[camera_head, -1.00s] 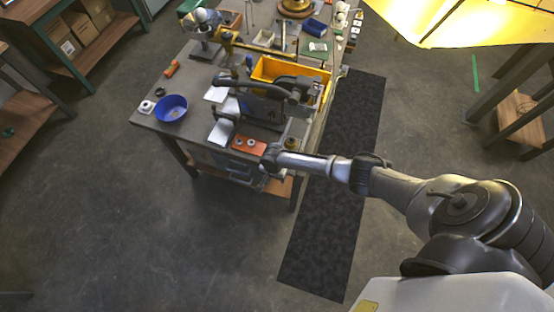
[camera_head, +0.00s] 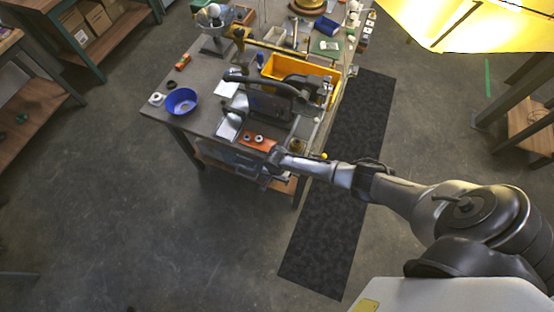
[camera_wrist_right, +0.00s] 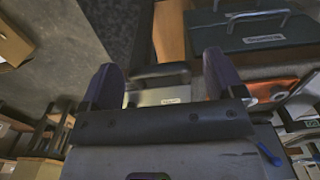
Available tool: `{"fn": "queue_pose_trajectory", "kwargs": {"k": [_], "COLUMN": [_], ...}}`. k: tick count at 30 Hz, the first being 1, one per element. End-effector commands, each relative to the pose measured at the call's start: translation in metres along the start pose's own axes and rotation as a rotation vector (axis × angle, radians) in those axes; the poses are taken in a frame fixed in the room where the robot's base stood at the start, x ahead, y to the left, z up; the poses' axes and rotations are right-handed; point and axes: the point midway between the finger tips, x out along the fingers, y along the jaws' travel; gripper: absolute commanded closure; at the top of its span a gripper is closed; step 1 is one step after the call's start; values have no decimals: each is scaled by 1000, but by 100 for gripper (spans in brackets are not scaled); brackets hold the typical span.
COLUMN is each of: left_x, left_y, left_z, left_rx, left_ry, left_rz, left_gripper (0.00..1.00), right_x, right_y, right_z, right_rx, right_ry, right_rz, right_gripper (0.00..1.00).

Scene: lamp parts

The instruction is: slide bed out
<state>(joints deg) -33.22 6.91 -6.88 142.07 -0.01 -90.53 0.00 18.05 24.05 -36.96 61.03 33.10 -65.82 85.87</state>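A dark machine with a long curved arm (camera_head: 265,100) stands on the workbench (camera_head: 205,70). I cannot tell for certain which part is its bed. I see no contact with either finger. My left gripper is not in view.
A dark case with a metal handle (camera_wrist_right: 262,35) shows in the wrist view. A yellow bin (camera_head: 300,66) and a blue bowl (camera_head: 182,101) stand on the bench. A dark mat (camera_head: 340,200) lies beside it.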

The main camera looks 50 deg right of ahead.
Motion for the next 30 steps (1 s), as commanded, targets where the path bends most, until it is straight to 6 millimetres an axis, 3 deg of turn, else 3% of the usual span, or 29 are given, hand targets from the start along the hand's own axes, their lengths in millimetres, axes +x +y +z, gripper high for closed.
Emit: {"fn": "queue_pose_trajectory", "kwargs": {"k": [8,21,30], "left_x": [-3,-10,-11], "left_y": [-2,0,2], "left_z": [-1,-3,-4], "left_rx": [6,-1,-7], "left_ry": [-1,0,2], "left_rz": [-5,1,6], "left_gripper": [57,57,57], "right_x": [-14,-96,-131], "right_y": [1,0,0], "right_z": [-1,-1,0], "right_rx": [1,-1,-1], "right_ry": [2,2,0], "right_rz": [1,-3,-1], "right_gripper": [12,12,12]}}
